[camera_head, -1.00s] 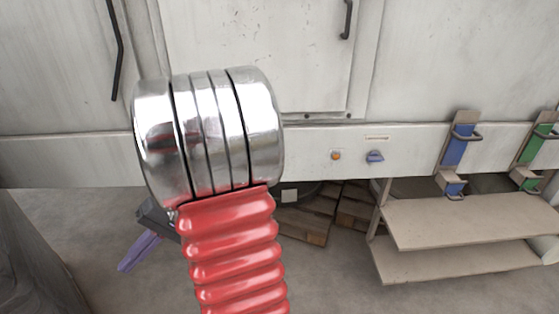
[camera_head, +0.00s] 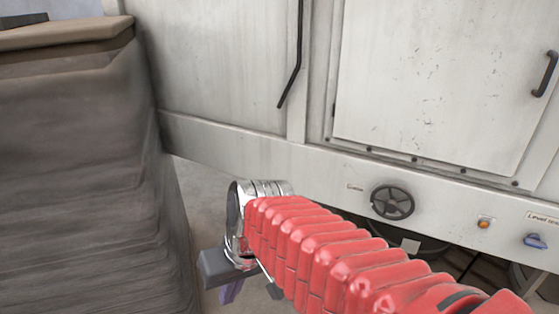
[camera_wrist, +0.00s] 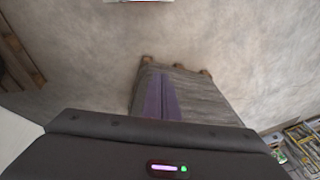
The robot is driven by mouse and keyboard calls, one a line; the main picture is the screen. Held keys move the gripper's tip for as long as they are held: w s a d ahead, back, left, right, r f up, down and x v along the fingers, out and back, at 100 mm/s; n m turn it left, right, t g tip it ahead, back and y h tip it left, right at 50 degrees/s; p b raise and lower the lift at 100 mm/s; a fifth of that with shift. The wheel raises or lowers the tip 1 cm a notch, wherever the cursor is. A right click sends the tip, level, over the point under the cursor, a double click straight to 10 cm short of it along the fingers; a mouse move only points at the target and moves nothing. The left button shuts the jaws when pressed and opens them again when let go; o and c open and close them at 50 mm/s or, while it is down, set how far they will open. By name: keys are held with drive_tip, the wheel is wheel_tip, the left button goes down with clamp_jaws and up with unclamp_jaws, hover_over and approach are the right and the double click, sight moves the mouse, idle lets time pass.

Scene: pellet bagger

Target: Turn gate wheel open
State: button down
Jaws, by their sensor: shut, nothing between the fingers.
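The gate wheel (camera_head: 392,202) is a dark grey spoked handwheel on the white machine's lower front panel. It shows whole in the head view, right of centre, with a small label on its left. My gripper (camera_head: 230,291) has purple fingers and sits low and left of the wheel, apart from it. My red ribbed arm runs below the wheel and hides part of the space there. In the wrist view my gripper (camera_wrist: 161,78) shows its two purple fingers side by side, shut and empty. The wheel is not in the wrist view.
A tall grey wrapped stack (camera_head: 85,180) stands at the left in the head view. A wrapped pallet load (camera_wrist: 205,97) lies beyond my fingers in the wrist view. An orange button (camera_head: 484,223) and a blue knob (camera_head: 536,240) sit right of the wheel.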

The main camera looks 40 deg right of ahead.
drive_tip(key=shift+s+a+r+n+t+h, duration=0.15)
drive_tip(key=shift+s+r+n+t+h, duration=0.2)
drive_tip(key=shift+r, duration=0.3)
drive_tip(key=shift+s+a+r+n+t+h, duration=0.15)
drive_tip(key=shift+r+n+t+h, duration=0.15)
drive_tip(key=shift+r+t, duration=0.25)
drive_tip(key=shift+s+a+r+n+t+h, duration=0.15)
drive_tip(key=shift+s+r+n+t+h, duration=0.2)
drive_tip(key=shift+r, duration=0.35)
drive_tip(key=shift+w, duration=0.15)
